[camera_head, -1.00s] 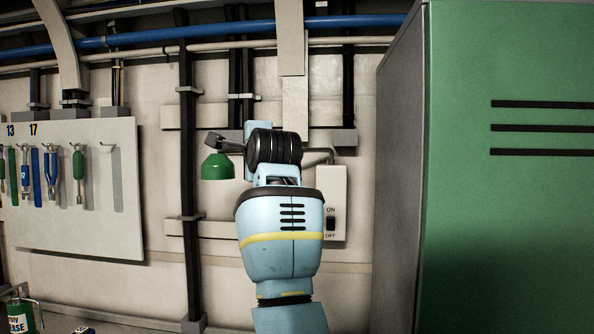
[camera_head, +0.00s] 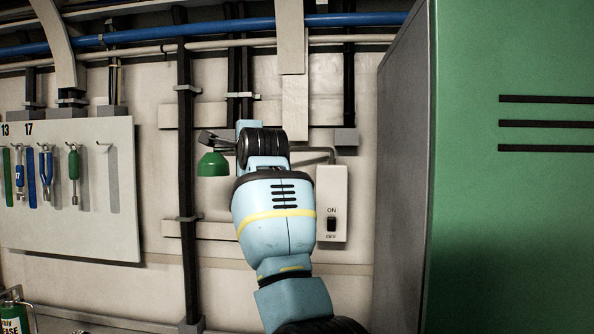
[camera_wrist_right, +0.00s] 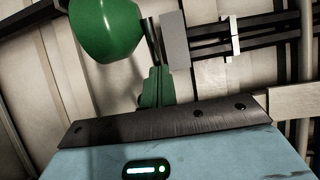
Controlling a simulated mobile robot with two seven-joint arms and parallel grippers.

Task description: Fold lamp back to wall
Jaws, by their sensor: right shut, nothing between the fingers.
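The lamp has a green shade (camera_head: 214,165) that hangs in front of the wall, left of my right arm's wrist. A thin grey lamp arm (camera_head: 322,151) shows right of the wrist, above a white switch box (camera_head: 331,195); its middle is hidden behind my wrist. My right gripper (camera_head: 208,137) is just above the shade, shut and empty. I cannot tell whether it touches the lamp. In the right wrist view the shade (camera_wrist_right: 105,28) fills the upper left, beside the fingers (camera_wrist_right: 163,40). My left gripper is out of view.
A tall green cabinet (camera_head: 515,220) with a grey side stands close on the right. A white tool board (camera_head: 90,215) with hanging tools is at the left. A dark vertical pipe (camera_head: 187,190) runs left of the lamp. Blue and white pipes cross the top.

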